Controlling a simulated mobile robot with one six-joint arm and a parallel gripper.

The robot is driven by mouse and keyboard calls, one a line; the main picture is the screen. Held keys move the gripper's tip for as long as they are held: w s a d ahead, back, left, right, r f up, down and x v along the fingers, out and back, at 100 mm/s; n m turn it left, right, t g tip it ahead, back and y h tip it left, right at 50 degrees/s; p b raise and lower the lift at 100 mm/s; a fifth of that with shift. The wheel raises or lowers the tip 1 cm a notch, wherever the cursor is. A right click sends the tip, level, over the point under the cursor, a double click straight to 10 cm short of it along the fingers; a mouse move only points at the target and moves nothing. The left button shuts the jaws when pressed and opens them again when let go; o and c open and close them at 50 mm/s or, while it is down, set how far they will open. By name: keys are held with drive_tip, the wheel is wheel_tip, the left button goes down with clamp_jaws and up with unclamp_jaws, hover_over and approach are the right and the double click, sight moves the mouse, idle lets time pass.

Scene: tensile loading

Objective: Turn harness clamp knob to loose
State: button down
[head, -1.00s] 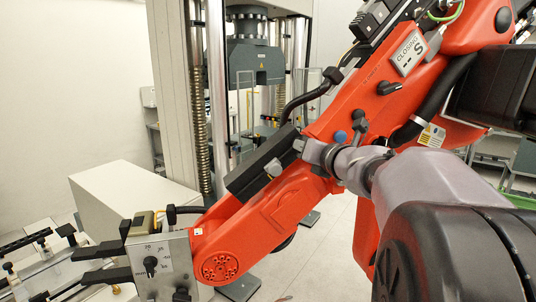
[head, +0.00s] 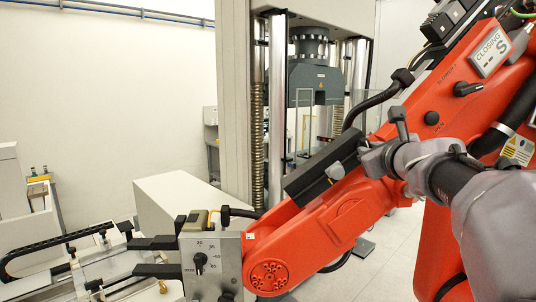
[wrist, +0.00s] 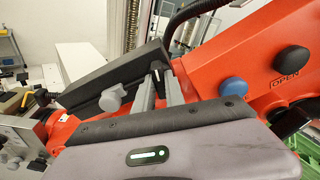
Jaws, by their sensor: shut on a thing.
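My gripper (head: 370,160) is at the right end of the long black block on the orange arm (head: 330,225). In the wrist view its two pale fingers (wrist: 158,84) close around a small dark knob with a white mark (wrist: 156,68), which I take as the harness clamp knob. The head view mostly hides this knob, so its turned position is unclear. A light grey knob (head: 335,171) sticks out of the black block (head: 318,170) to the left; it also shows in the wrist view (wrist: 112,98), apart from the fingers.
A black lever (head: 468,89) and a black round button (head: 432,118) sit up the orange arm. A blue button (wrist: 232,87) lies right of my fingers in the wrist view. A metal plate with a black dial (head: 200,262) is at lower left. A black cable (head: 368,103) arches behind.

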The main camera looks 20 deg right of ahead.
drive_tip(key=shift+n+b, duration=0.35)
drive_tip(key=shift+n, duration=0.15)
drive_tip(key=c, duration=1.4)
unclamp_jaws()
drive_tip(key=shift+s, duration=0.15)
